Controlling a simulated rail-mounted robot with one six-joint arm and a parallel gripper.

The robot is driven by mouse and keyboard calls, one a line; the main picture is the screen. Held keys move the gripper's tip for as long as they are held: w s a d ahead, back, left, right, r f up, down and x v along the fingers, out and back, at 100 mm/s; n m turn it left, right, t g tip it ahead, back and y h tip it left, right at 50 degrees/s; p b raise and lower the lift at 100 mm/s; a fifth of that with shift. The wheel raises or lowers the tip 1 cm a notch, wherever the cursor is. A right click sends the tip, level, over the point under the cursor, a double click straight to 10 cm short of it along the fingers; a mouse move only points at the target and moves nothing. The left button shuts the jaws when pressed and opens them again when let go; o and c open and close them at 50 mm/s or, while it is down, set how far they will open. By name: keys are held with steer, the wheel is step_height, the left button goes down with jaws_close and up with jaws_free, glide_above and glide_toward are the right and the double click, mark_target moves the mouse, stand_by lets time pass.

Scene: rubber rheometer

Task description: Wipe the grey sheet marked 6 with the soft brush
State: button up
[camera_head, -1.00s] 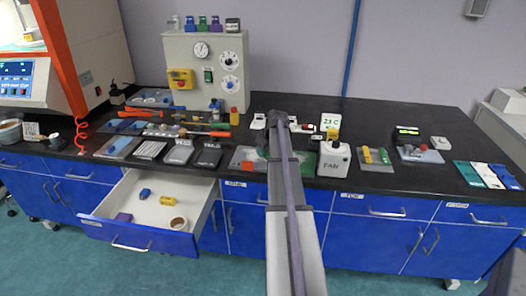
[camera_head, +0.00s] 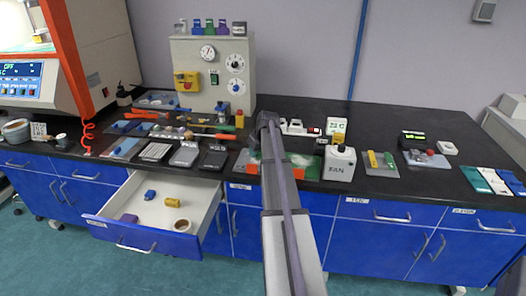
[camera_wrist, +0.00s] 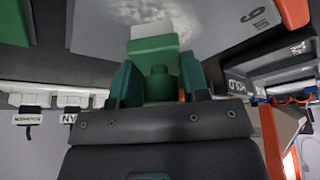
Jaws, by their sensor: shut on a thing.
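The grey sheet (camera_wrist: 215,28) fills the upper part of the wrist view. Its printed digit, a 6 turned over, shows near the right edge. A pale speckled patch (camera_wrist: 145,12) lies on the sheet. My gripper (camera_wrist: 158,88) is shut on a green piece, which I take to be the soft brush (camera_wrist: 152,46). Its green block end lies over the sheet, just below the patch in the picture. In the head view my arm hides the gripper and brush.
A green mat (camera_head: 243,161) shows partly behind my arm. The white FAN box (camera_head: 339,167) stands to its right, a black flat device (camera_head: 213,158) to its left. An open drawer (camera_head: 148,241) juts out at lower left. Bare bench top (camera_head: 385,118) lies at back right.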

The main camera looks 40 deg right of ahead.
steer(key=shift+w+a, duration=0.55)
steer(key=shift+w, duration=0.25)
steer(key=shift+w+a, duration=0.6)
steer(key=shift+w, duration=0.25)
steer(key=shift+w+a, duration=0.55)
steer(key=shift+w, duration=0.25)
steer(key=shift+w+d, duration=0.6)
steer(key=shift+d, duration=0.2)
steer(key=shift+s+d, duration=1.05)
steer(key=shift+s, duration=0.55)
steer(key=shift+s+d, duration=1.1)
steer(key=shift+s, duration=0.45)
steer(key=shift+s+d, duration=1.05)
steer(key=shift+s, duration=0.55)
step_height(320, 180, up, 9)
steer(key=p, duration=0.9)
